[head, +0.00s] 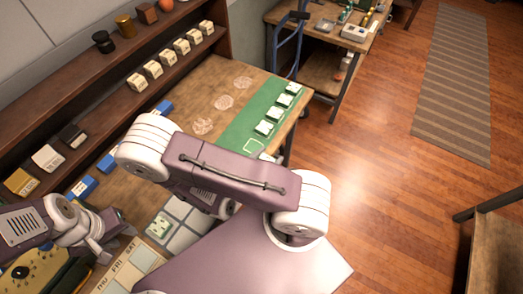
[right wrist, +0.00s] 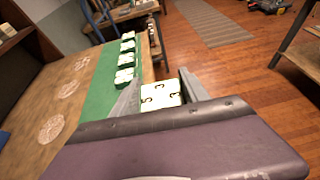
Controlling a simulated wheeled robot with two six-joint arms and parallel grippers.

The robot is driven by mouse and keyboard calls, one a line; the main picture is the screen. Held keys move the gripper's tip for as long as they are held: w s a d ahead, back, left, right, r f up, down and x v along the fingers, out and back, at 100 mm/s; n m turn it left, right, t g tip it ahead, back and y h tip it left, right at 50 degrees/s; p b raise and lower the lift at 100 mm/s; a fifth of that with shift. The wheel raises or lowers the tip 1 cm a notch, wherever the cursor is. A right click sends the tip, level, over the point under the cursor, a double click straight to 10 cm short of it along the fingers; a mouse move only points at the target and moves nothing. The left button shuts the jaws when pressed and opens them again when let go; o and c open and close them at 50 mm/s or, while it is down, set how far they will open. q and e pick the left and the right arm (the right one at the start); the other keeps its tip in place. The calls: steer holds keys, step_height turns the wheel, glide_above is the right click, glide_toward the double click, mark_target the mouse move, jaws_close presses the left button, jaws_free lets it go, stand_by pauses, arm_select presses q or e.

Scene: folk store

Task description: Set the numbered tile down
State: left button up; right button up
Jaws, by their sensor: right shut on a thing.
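The numbered tile (right wrist: 162,95) is pale with dark digits, two 3s and what looks like a 5. In the right wrist view, my right gripper (right wrist: 160,92) is shut on it, a grey finger on each side. The green mat (head: 228,138) lies on the wooden table; it also shows in the right wrist view (right wrist: 98,95). In the head view my right arm hides most of the right gripper. My left gripper (head: 115,238) is at lower left; its jaw opening is unclear.
Three pale round patches (head: 223,102) mark the bare wood left of the mat. A shelf (head: 115,100) with several small blocks runs along the wall. A grid tray (head: 183,238) holding a green-marked tile is near the front. Wooden floor (head: 375,150) lies right of the table.

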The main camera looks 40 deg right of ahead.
steer(key=shift+s+d+r, duration=0.1)
steer(key=shift+s+r, duration=0.05)
steer(key=shift+r, duration=0.1)
arm_select(q)
steer(key=shift+r, duration=0.5)
arm_select(e)
steer(key=shift+s+f, duration=0.1)
steer(key=shift+f, duration=0.05)
